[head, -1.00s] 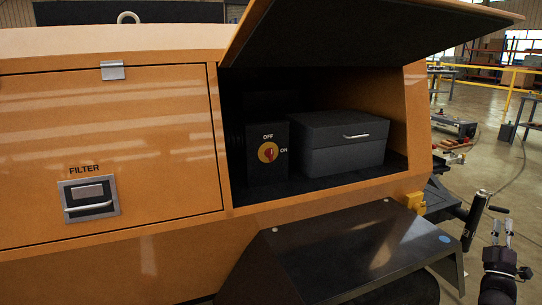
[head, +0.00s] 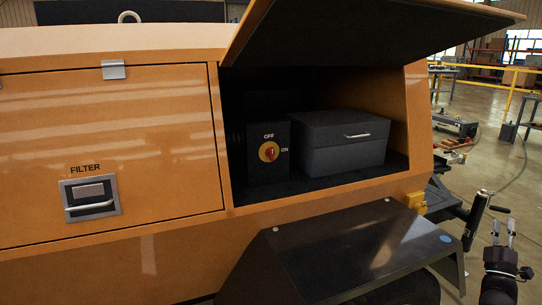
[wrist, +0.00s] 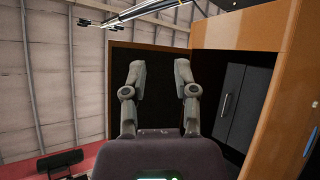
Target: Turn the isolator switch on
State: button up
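The isolator switch (head: 268,152) is a red knob on a yellow round plate, set on the front of a dark box (head: 268,172) inside the open compartment. OFF is printed above it and ON to its right. The red handle looks upright, in line with OFF. My gripper (head: 503,226) is at the lower right of the head view, outside the compartment and well away from the switch. In the wrist view my gripper (wrist: 159,75) has its two fingers spread apart with nothing between them. The switch is not visible in the wrist view.
A dark lidded case (head: 343,142) stands right of the switch box. The raised door (head: 370,35) overhangs the compartment. A black fender (head: 350,250) juts out below. A closed FILTER panel (head: 110,145) is to the left.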

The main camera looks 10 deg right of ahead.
aim_at(272, 148)
jog(key=w+a+r+m+g+y+p, duration=0.1)
jog(key=w+a+r+m+g+p, duration=0.15)
jog(key=w+p, duration=0.35)
jog(key=w+a+r+m+g+y+p, duration=0.1)
jog(key=w+a+r+g+y+p, duration=0.15)
jog(key=w+p, duration=0.4)
jog(key=w+a+r+g+y+p, duration=0.25)
jog(key=w+a+y+p, duration=0.25)
jog(key=w+a+p, duration=0.65)
jog(key=a+r+g+y+p, duration=0.2)
jog(key=a+p, duration=0.5)
jog(key=a, duration=0.4)
jog(key=s+a+r+n+g+y+p, duration=0.1)
jog(key=a+r+g+y+p, duration=0.2)
jog(key=a+p, duration=0.4)
jog(key=a+r+g+y+p, duration=0.3)
jog(key=a+p, duration=0.4)
jog(key=a, duration=0.7)
jog(key=shift+s+a+g+y+p, duration=0.4)
jog(key=shift+g+y, duration=0.05)
jog(key=shift+y, duration=0.1)
jog(key=shift+w, duration=0.15)
